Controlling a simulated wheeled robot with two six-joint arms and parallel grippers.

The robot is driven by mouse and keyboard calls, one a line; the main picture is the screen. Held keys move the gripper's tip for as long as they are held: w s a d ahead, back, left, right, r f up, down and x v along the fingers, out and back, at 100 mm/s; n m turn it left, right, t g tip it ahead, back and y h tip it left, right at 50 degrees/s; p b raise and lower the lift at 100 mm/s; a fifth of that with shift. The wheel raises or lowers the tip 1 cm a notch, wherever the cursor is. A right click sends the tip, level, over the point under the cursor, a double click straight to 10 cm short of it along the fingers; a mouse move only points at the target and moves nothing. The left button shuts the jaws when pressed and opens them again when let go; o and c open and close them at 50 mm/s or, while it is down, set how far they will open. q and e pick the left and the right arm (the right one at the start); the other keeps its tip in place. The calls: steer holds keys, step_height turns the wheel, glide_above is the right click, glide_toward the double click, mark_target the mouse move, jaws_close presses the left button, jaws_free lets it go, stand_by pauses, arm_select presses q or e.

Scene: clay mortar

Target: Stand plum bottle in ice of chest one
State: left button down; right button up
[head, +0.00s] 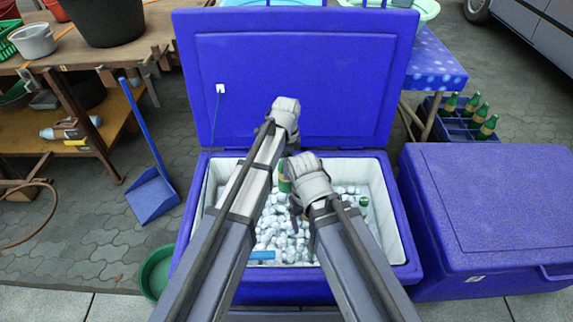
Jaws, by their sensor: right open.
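The open blue chest (412,240) has a white inner lining and is filled with ice (275,225). A green bottle with a tan label (284,178) stands upright in the chest, partly hidden beside my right gripper (303,180). Another green bottle (364,206) stands in the ice at the right, mostly sunk. I cannot make out a plum-coloured bottle for certain. My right gripper is open over the ice, and its fingers are largely hidden. My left gripper (284,112) is raised in front of the open lid (330,60); its fingers cannot be made out.
A closed blue chest (500,210) stands at the right. A blue crate (458,128) with several green bottles stands behind it. A blue dustpan (152,197) and a green basin (156,270) are at the left. A light blue object (262,256) lies on the ice.

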arm_select(q)
step_height(320, 180, down, 23)
steer(key=b, duration=2.2)
arm_select(e)
step_height(320, 180, down, 23)
arm_select(q)
steer(key=shift+f+b, duration=0.55)
steer(key=shift+b, duration=0.1)
arm_select(e)
steer(key=shift+a+f, duration=0.1)
steer(key=shift+f, duration=0.5)
arm_select(q)
jaws_free()
arm_select(e)
steer(key=shift+r, duration=0.1)
arm_select(q)
step_height(320, 180, up, 22)
steer(key=p, duration=2.2)
steer(key=shift+r, duration=0.15)
step_height(320, 180, up, 5)
steer(key=p, duration=0.5)
arm_select(e)
step_height(320, 180, up, 27)
